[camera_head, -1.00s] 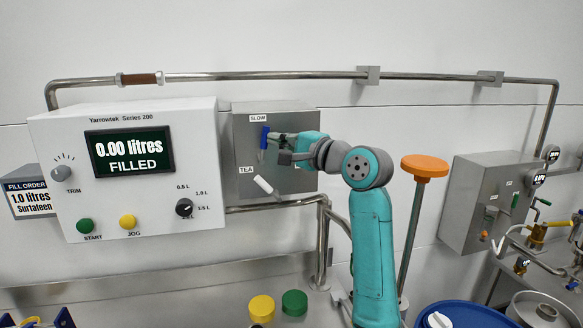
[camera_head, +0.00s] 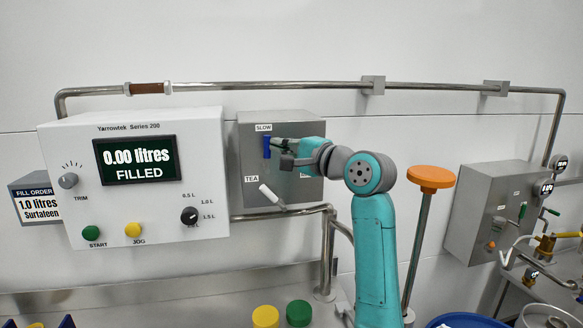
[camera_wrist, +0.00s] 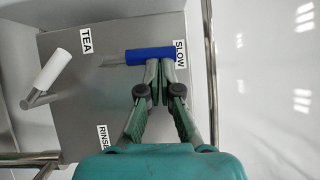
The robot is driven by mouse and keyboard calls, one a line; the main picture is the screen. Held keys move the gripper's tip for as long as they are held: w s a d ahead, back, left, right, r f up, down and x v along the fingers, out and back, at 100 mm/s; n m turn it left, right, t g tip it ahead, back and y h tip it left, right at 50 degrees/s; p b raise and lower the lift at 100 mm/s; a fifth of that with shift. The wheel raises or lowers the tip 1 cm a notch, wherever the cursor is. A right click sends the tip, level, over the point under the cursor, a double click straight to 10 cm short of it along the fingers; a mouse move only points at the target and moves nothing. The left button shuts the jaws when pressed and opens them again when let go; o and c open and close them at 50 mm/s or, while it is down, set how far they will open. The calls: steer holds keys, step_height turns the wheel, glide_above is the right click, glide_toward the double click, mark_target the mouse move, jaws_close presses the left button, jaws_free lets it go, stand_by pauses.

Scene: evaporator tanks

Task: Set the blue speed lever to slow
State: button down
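The blue speed lever (camera_head: 267,147) is on a grey panel, its handle just under the SLOW label (camera_head: 264,127). In the wrist view the blue handle (camera_wrist: 150,56) lies across the picture, its end close to the SLOW label (camera_wrist: 180,54). My gripper (camera_head: 275,147) is at the lever's right side. In the wrist view my gripper's fingertips (camera_wrist: 160,66) are together with a thin gap, right beside the handle and not around it. They look in contact with it or very close; I cannot tell which.
A white lever (camera_head: 271,194) by the TEA label (camera_head: 252,179) is lower on the same grey panel (camera_head: 302,127). The white control box (camera_head: 150,225) is to the left, its display reading 0.00 litres. A pipe (camera_head: 285,213) runs below the panel. An orange-topped post (camera_head: 430,178) stands right.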

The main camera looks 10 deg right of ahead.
step_height(320, 180, up, 10)
steer(key=shift+f, duration=0.25)
steer(key=shift+s+a, duration=0.1)
steer(key=shift+a, duration=0.05)
stand_by(0.3)
